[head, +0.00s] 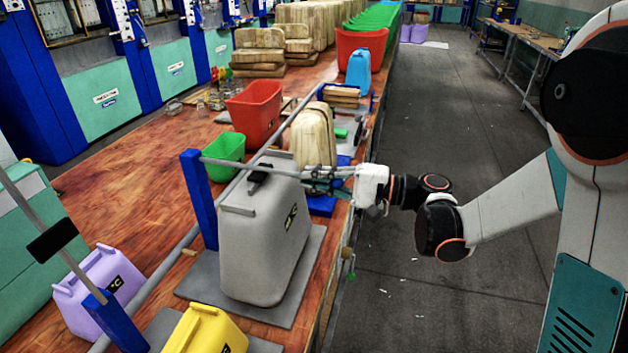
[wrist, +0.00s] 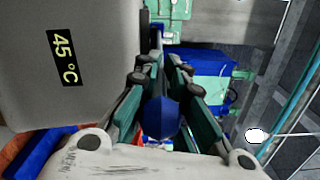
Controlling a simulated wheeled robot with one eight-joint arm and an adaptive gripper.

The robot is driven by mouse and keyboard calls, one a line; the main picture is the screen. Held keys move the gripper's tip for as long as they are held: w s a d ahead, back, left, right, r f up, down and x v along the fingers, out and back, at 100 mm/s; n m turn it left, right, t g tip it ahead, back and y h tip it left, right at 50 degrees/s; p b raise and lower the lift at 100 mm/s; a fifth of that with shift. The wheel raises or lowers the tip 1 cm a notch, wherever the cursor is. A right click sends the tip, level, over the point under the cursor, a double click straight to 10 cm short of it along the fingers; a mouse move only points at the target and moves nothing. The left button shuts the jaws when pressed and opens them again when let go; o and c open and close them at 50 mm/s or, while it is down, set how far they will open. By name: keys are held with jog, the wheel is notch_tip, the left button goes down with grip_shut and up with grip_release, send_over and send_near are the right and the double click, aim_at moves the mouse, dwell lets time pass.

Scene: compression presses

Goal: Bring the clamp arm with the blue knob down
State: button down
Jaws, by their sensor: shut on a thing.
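A grey clamp arm (head: 232,165) runs from a blue post (head: 197,200) across the top of a grey canister (head: 262,238). Its black pad (head: 259,180) is at the canister's top; I cannot tell whether they touch. The canister also fills the upper left of the wrist view (wrist: 85,50), with its "45 °C" label. My gripper (head: 322,181) is at the arm's right end, beside the canister. In the wrist view the blue knob (wrist: 161,118) sits between my fingers, which are shut on it. In the head view the fingers hide the knob.
Another clamp arm (head: 24,208) stands raised at the left, near a purple canister (head: 98,290) and a yellow one (head: 205,332). Green (head: 223,148) and red (head: 254,112) bins and a pale canister (head: 315,135) stand behind on the wooden table. The floor to the right is open.

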jog(key=shift+s+f, duration=0.15)
jog(key=shift+f, duration=0.25)
jog(key=c, duration=1.7)
grip_release()
jog(key=shift+d, duration=0.15)
jog(key=shift+r, duration=0.1)
jog(key=shift+d, duration=0.2)
jog(key=v, duration=1.1)
jog(key=shift+d, duration=0.25)
